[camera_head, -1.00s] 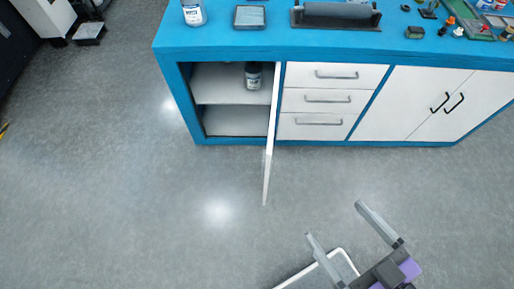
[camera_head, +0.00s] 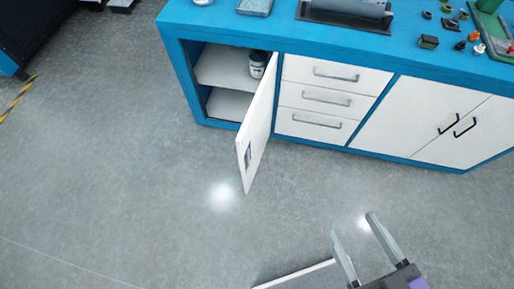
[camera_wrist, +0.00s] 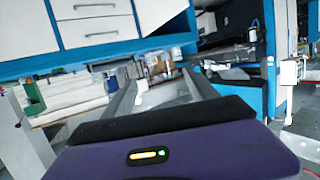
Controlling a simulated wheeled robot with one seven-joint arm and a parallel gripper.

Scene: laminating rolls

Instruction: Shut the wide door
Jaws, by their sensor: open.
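The wide door (camera_head: 258,130) is a white panel on the left compartment of the blue cabinet (camera_head: 190,80). It stands open, swung out toward me, hinged beside the drawers. A dark handle (camera_head: 248,155) shows on its left face. My gripper (camera_head: 353,225) is open and empty, low over the floor to the right of the door and apart from it.
A dark-labelled bottle (camera_head: 258,65) stands on the shelf inside the open compartment. White drawers (camera_head: 325,95) and closed double doors (camera_head: 430,120) are to the right. A roller device (camera_head: 345,12) and small parts sit on the worktop. The floor (camera_head: 130,180) left of the door is clear.

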